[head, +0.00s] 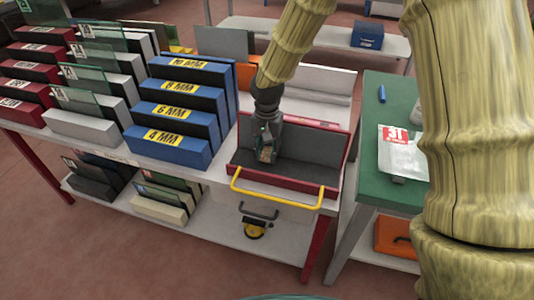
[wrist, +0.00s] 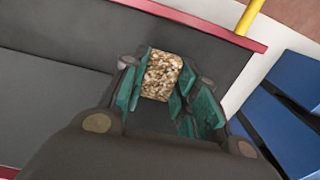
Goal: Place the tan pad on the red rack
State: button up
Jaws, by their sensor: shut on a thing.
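My gripper (head: 265,150) points down inside a grey-lined, red-rimmed tray (head: 310,147) with a yellow handle. In the wrist view its green-padded fingers (wrist: 160,97) are closed on a mottled tan-brown pad (wrist: 161,75). The pad's lower part is hidden between the fingers. In the head view the fingers mostly hide the pad. I cannot tell whether it touches the tray floor. The red rack (head: 29,72) is a group of dark-red labelled blocks at the far left of the white table, well away from my gripper.
Blue labelled racks (head: 178,114) and grey racks (head: 79,127) holding glass panes stand between the tray and the red rack. A green table (head: 372,180) with a white-red packet (head: 402,152) is at right. A lower shelf (head: 220,222) holds more pieces.

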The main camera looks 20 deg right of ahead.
aim_at(267, 152)
jog(key=shift+f, duration=0.75)
jog(key=shift+f, duration=0.15)
jog(key=o, duration=0.7)
jog(key=shift+c, duration=0.2)
notch_tip(267, 152, up, 12)
